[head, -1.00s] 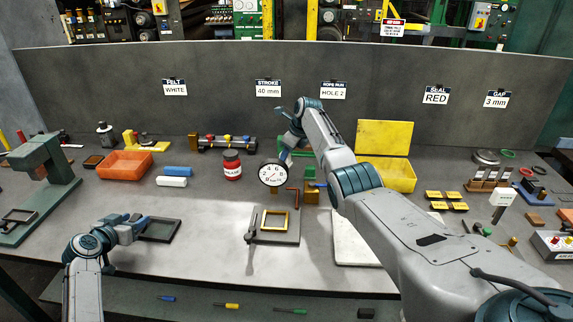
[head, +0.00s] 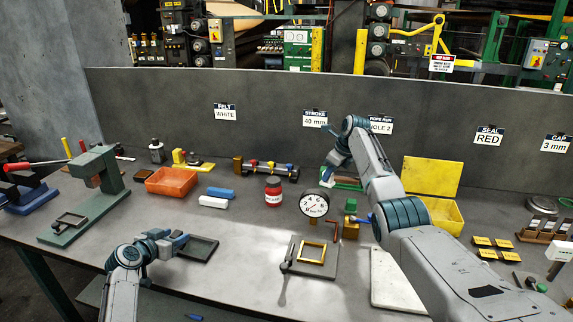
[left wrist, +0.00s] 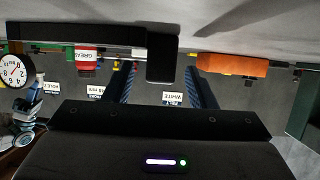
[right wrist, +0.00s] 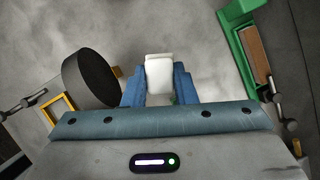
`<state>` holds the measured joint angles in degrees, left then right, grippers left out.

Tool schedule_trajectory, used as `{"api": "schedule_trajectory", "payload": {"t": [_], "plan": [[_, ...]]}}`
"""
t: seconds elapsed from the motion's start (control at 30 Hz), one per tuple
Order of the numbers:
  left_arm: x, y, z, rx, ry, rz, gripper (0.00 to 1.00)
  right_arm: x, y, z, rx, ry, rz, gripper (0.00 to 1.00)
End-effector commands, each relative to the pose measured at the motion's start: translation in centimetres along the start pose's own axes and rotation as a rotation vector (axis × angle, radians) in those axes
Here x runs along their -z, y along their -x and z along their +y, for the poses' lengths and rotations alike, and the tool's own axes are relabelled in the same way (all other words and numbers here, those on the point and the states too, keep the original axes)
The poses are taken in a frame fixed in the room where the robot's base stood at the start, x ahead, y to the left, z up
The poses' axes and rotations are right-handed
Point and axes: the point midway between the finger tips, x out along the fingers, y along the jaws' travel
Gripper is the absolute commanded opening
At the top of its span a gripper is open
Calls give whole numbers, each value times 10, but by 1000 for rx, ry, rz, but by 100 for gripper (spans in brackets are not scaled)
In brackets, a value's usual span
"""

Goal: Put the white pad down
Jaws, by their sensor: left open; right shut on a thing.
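My right gripper (head: 332,162) is above the back middle of the bench in the head view. In the right wrist view it is shut on a white pad (right wrist: 159,76), held between its two blue fingers (right wrist: 159,90). The head view does not clearly show this pad.
A white block (head: 213,202) and a blue block (head: 221,192) lie beside an orange bin (head: 171,182). A red jar (head: 273,191), dial gauge (head: 314,205), brass-framed plate (head: 312,257), white board (head: 392,280) and yellow box (head: 442,215) stand around. Bare bench lies front centre.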

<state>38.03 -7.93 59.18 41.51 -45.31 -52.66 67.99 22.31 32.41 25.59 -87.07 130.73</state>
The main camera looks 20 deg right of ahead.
Motion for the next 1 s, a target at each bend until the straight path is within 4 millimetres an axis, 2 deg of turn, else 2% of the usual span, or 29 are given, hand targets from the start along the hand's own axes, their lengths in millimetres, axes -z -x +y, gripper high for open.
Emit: {"api": "schedule_trajectory", "payload": {"t": [0.3,0.47,0.63,0.77,1.0], "plan": [[0,0,0,0,0,0,51,21,-49,1,-3,-1,3,7],[0,0,0,0,0,0,51,26,-62,1,-3,-1,2,7],[0,0,0,0,0,0,51,35,-84,1,-4,-2,3,7],[0,0,0,0,0,0,51,38,-91,1,-2,0,1,7],[0,0,0,0,0,0,51,38,-92,1,-1,0,1,7]]}}
